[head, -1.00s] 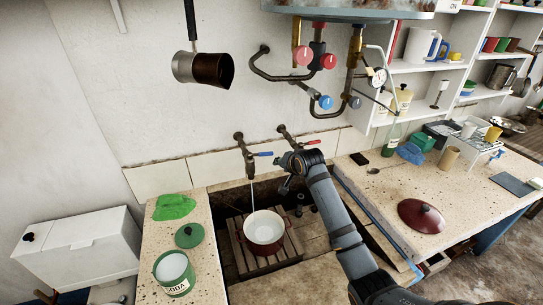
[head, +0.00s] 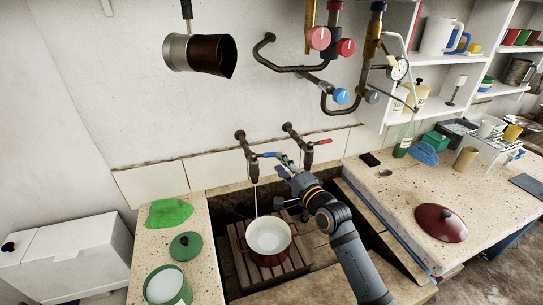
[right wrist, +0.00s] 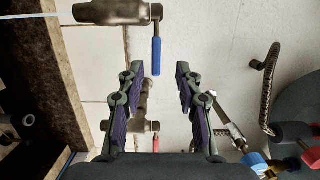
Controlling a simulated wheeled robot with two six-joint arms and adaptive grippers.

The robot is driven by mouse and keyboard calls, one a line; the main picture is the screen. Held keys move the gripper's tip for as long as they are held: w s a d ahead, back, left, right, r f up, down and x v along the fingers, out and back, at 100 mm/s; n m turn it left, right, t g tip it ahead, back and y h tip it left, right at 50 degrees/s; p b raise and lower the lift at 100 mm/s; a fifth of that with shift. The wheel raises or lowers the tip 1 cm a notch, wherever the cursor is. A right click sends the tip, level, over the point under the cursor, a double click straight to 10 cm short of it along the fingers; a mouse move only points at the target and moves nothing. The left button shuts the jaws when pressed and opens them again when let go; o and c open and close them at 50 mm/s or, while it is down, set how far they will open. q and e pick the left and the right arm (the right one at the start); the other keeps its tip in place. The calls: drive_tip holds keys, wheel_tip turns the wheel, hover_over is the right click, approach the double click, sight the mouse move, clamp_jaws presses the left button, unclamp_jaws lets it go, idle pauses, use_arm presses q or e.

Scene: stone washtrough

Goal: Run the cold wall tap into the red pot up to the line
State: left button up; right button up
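The cold wall tap with the blue lever (head: 268,155) runs a thin stream of water (head: 256,198) down into the red pot (head: 269,258). The pot is white inside and stands on a wooden slatted rack in the sunken trough. I cannot make out its line or the water level. My right gripper (head: 283,164) is beside the blue lever. In the right wrist view, its fingers (right wrist: 158,72) are open and empty, with the end of the blue lever (right wrist: 156,56) showing between the fingertips; contact is not visible. My left gripper is not in view.
A tap with a red lever (head: 323,142) is just right of the cold tap. Valves and pipes (head: 340,70) hang above.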

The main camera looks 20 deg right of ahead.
sight(272, 153)
drive_tip(key=x, duration=0.5)
drive_tip(key=shift+d+f, duration=0.15)
drive_tip(key=shift+f, duration=0.1)
drive_tip(key=shift+x, duration=0.85)
drive_tip(key=shift+w+r, duration=0.1)
drive_tip(key=shift+w, duration=0.2)
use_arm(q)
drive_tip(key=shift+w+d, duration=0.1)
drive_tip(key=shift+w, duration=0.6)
use_arm(e)
clamp_jaws()
